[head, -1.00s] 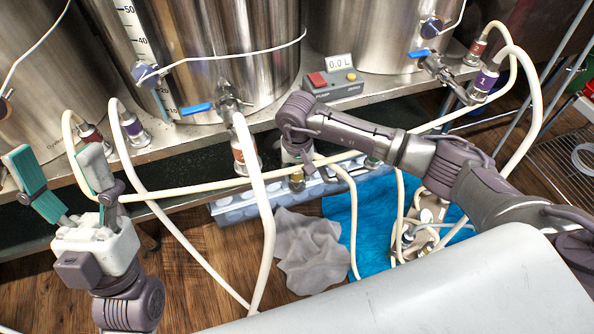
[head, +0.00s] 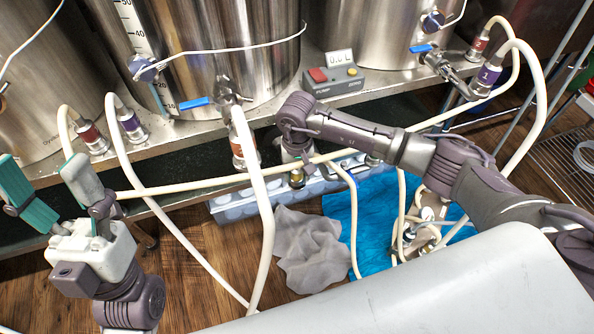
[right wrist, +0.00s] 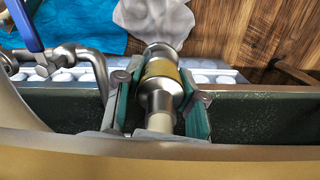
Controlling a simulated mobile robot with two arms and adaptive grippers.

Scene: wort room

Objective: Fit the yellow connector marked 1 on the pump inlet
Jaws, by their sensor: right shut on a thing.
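The yellow-banded connector (right wrist: 162,72) is a metal fitting between the teal fingertips of my right gripper (right wrist: 158,102), which is shut on it. In the head view the connector (head: 297,179) hangs below my right wrist, at the shelf's front edge; its number cannot be read. My left gripper (head: 48,195) is open and empty at the far left, its fingers wide apart. A metal-and-beige unit (head: 428,213), possibly the pump, stands on the blue cloth at the right, partly behind my right arm. I cannot make out its inlet.
Steel vessels line the bench (head: 180,140). Pale hoses (head: 265,215) cross in front of it, some with red or purple bands. A grey cloth (head: 306,250) and a blue cloth (head: 375,225) lie below. A metal pipe (right wrist: 75,55) and blue lever (right wrist: 25,25) are beside the connector.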

